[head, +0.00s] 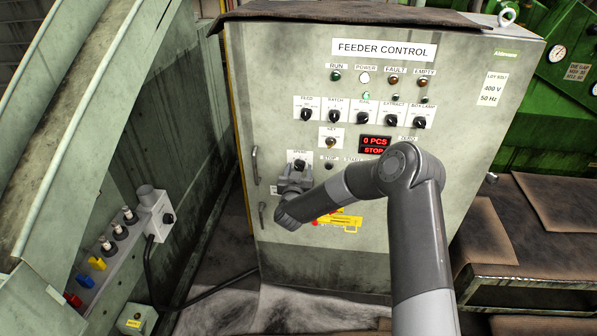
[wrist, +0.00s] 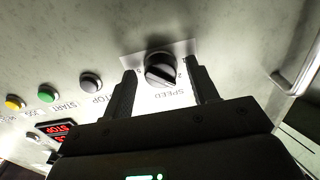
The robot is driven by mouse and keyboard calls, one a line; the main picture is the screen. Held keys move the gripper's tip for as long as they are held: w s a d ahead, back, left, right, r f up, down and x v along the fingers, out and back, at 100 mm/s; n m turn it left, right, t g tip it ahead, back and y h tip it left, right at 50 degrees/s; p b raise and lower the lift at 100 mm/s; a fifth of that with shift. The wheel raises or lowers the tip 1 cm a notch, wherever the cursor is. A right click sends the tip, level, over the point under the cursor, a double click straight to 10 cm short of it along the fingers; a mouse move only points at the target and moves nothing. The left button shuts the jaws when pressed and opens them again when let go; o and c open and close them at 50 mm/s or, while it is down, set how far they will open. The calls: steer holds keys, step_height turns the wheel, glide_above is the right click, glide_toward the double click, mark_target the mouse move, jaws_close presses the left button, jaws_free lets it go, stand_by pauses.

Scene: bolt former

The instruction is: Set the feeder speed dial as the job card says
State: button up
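The black speed dial (head: 299,164) sits on a white plate at the lower left of the feeder control panel (head: 450,130). My gripper (head: 296,178) is at the panel just below the dial. In the wrist view its two fingers stand apart, one on each side of the dial, with a visible gap to it. I cannot make out a job card in either view.
A red display (head: 375,146) reads 0 PCS and STOP. A row of selector knobs (head: 363,118) is above, with lamps over it. A yellow lockout-like piece (head: 345,222) is below, partly behind my arm. A grey sloping chute (head: 60,110) stands left, a brown-topped bench (head: 550,205) right.

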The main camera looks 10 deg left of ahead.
steer(key=c, duration=0.9)
steer(key=shift+m, duration=0.3)
steer(key=m, duration=0.3)
steer(key=shift+m, duration=2.5)
steer(key=o, duration=1)
steer(key=shift+c, duration=0.2)
